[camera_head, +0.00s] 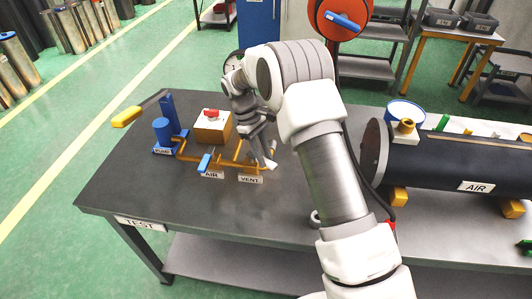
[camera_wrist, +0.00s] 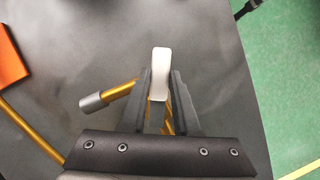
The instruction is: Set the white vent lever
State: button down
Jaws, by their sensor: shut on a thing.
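The white vent lever (camera_wrist: 160,74) stands between the two fingers in the wrist view, its white end sticking out past the fingertips. My gripper (camera_wrist: 161,84) is shut on it. In the head view the lever's white end (camera_head: 271,163) shows just below my gripper (camera_head: 264,152), near the VENT label (camera_head: 250,180). Yellow piping (camera_wrist: 123,90) with a grey end passes just left of the fingers in the wrist view. The fingers and arm hide part of the lever's base.
A blue AIR lever (camera_head: 205,162) stands left of the vent. A large dark AIR cylinder (camera_head: 440,165) lies right. The table's front left is clear.

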jog(key=shift+s+a+r+m+g+y+b, duration=0.2)
jog(key=shift+a+m+y, duration=0.6)
jog(key=shift+m, duration=1.25)
jog(key=shift+s+a+f+m+g+y+b, duration=0.15)
jog(key=shift+s+a+m+g+y, duration=0.4)
jog(key=shift+m, duration=1.55)
jog(key=shift+s+a+r+m+g+y, duration=0.1)
jog(key=shift+a+m+y, duration=0.9)
jog(key=shift+m, duration=1.05)
jog(key=shift+a, duration=0.2)
jog(key=c, duration=0.6)
grip_release()
jog(key=shift+c, duration=0.2)
jog(key=p+v, duration=0.1)
jog(key=v, duration=1.6)
jog(key=shift+r, duration=0.15)
